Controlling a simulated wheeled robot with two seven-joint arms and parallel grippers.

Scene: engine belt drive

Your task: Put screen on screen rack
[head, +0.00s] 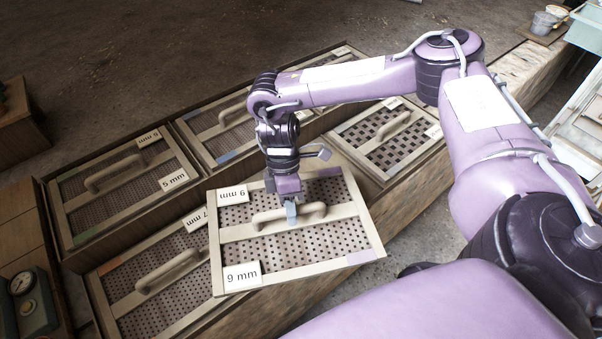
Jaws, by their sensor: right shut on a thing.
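A framed screen with a perforated plate and labels reading "9 mm" (235,233) is held above the rack, slightly turned. My right gripper (291,212) is shut on the bar handle of this screen, and the arm comes down from above. The wooden screen rack (72,262) lies below, with several bays. Its upper left bay holds a screen marked "5 mm" (118,182), and its lower left bay holds one marked "7 mm" (155,285). The held screen covers part of the 7 mm screen and the bay to its right. My left gripper is not in view.
Other screens sit in the rack at the back middle (222,128) and at the right (390,138). A gauge box (30,300) stands at the lower left. A wooden beam (548,66) with pots (543,22) is at the upper right. The floor behind is bare.

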